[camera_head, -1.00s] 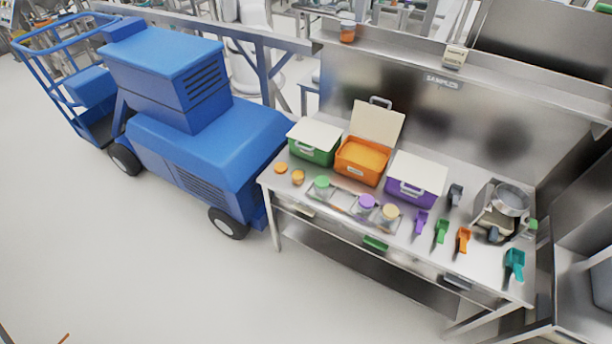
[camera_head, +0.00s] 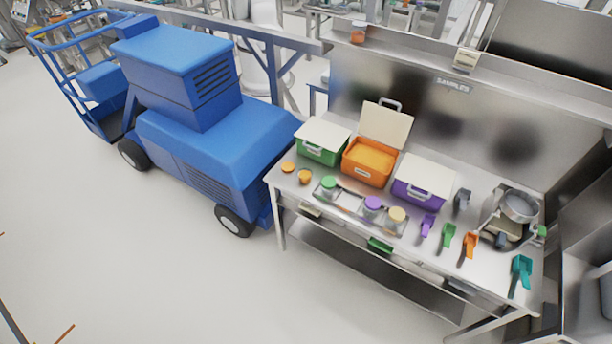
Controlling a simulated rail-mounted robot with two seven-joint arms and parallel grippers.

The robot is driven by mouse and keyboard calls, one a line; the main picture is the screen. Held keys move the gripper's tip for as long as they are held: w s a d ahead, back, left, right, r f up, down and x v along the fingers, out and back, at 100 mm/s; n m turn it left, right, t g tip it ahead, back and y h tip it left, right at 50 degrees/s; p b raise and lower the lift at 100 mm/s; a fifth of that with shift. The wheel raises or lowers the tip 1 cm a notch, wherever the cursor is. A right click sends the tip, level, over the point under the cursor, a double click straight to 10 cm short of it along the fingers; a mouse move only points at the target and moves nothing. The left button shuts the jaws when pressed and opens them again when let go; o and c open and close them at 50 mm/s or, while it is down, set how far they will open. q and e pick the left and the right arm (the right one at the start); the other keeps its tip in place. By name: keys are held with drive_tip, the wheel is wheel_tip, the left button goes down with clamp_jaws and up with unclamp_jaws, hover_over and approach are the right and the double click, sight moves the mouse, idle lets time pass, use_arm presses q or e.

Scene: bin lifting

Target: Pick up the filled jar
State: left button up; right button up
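A small jar with orange contents (camera_head: 304,177) stands at the left end of the steel table, beside a flat orange disc (camera_head: 288,167) that looks like a lid. To its right are jars with a green lid (camera_head: 328,183), a purple lid (camera_head: 373,203) and a beige top (camera_head: 397,214). Another orange jar (camera_head: 357,37) stands on the upper shelf. How full each jar is cannot be told at this size. Neither of my grippers shows in the head view.
Green (camera_head: 318,152), open orange (camera_head: 367,172) and purple (camera_head: 414,192) bins line the steel table (camera_head: 345,212). Several scoops and a metal sifter-like device (camera_head: 517,208) occupy its right side. A blue wheeled machine (camera_head: 205,140) stands left of the table. The floor in front is clear.

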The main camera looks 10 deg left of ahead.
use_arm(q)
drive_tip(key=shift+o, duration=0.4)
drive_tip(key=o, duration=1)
